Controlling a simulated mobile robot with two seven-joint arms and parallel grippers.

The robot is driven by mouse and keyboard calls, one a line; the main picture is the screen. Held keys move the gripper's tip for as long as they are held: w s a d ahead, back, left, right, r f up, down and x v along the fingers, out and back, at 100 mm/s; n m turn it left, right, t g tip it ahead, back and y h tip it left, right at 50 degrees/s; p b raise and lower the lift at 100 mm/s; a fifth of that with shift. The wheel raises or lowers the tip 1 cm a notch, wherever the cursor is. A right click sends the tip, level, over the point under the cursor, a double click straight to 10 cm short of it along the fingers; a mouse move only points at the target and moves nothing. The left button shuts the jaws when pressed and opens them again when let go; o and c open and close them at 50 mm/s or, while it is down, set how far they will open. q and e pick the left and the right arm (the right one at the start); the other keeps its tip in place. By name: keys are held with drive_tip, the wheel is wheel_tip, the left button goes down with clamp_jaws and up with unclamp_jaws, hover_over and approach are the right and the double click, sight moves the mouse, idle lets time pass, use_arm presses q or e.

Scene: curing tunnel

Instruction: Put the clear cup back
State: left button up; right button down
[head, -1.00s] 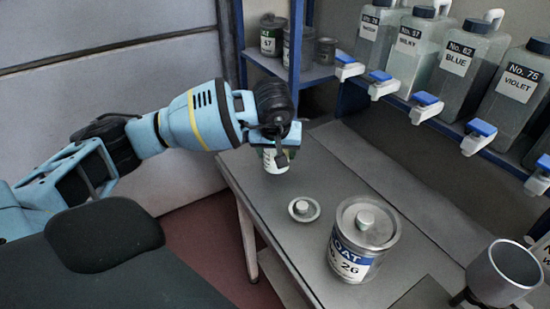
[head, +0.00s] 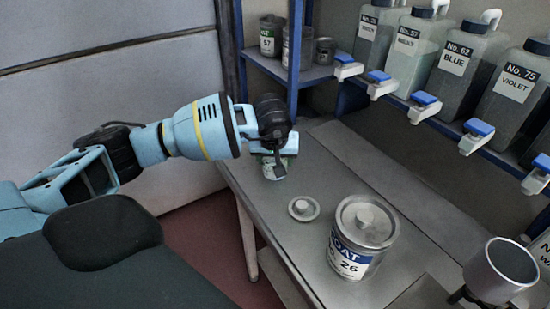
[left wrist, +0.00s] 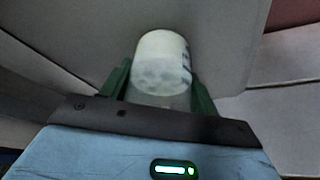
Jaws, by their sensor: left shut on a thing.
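My left gripper (head: 273,160) is shut on a small pale cup, which I take to be the clear cup (head: 273,171), over the far left end of the grey table (head: 325,175). In the left wrist view the cup (left wrist: 162,62) looks whitish and translucent, with dark marks on its right side. The green fingers (left wrist: 160,88) stand on either side of it. In the head view the gripper hides the cup's upper part. I cannot tell whether its base touches the table. My right gripper is not in view.
A small round lid (head: 303,208) and a lidded paint can (head: 358,240) stand on the table. A grey cup (head: 500,272) sits in a dark stand at right. Several tapped bottles (head: 465,70) line a shelf; small cans (head: 270,40) stand on another shelf.

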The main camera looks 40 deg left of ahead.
use_arm(q)
drive_tip(key=o, duration=1.2)
drive_tip(key=shift+f, duration=0.1)
drive_tip(key=shift+c, duration=0.2)
drive_tip(key=shift+r, duration=0.25)
drive_tip(key=v, duration=1.2)
drive_tip(key=shift+p, duration=0.35)
drive_tip(key=shift+w, duration=0.1)
